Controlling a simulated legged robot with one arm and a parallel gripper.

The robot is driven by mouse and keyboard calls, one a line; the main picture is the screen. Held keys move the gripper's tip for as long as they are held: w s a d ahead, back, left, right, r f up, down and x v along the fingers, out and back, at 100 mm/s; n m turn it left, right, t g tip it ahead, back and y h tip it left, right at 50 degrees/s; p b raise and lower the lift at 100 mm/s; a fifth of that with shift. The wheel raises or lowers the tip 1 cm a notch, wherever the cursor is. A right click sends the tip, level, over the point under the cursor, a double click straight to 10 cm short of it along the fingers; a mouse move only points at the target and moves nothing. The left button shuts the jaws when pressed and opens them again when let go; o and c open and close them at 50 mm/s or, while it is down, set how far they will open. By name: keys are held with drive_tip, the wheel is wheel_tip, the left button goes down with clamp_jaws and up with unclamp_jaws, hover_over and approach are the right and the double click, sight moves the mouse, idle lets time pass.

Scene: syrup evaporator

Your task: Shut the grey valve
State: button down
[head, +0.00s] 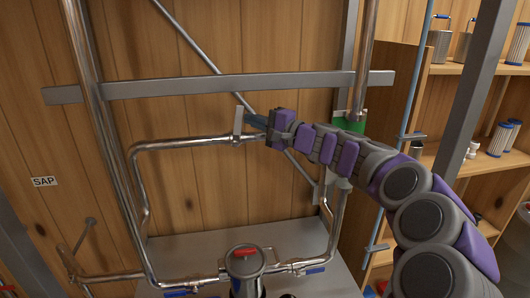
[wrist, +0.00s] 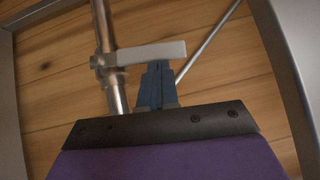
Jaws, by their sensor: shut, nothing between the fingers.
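The grey valve is on the upper horizontal run of the metal pipe (head: 185,143) in the head view. Its flat grey handle (head: 238,122) stands upright, across the line of the pipe. In the wrist view the grey handle (wrist: 150,53) also lies crosswise to the pipe (wrist: 104,30). My gripper (head: 247,118) is just right of the handle in the head view. In the wrist view my gripper's blue fingers (wrist: 158,66) are together, with their tips at the handle's edge. Whether they touch it I cannot tell.
A red-handled valve (head: 246,252) tops a canister at the bottom, with a blue handle (head: 315,271) to its right. A grey crossbar (head: 225,85) runs above my gripper. Shelves with filters (head: 497,139) stand at right. A post (head: 475,90) rises near my arm.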

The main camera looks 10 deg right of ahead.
drive_tip(key=shift+a+r+n+g+h+p, duration=0.3)
drive_tip(key=shift+a+n+g+h+p, duration=0.15)
drive_tip(key=shift+a+n, duration=0.15)
drive_tip(key=shift+d, duration=0.15)
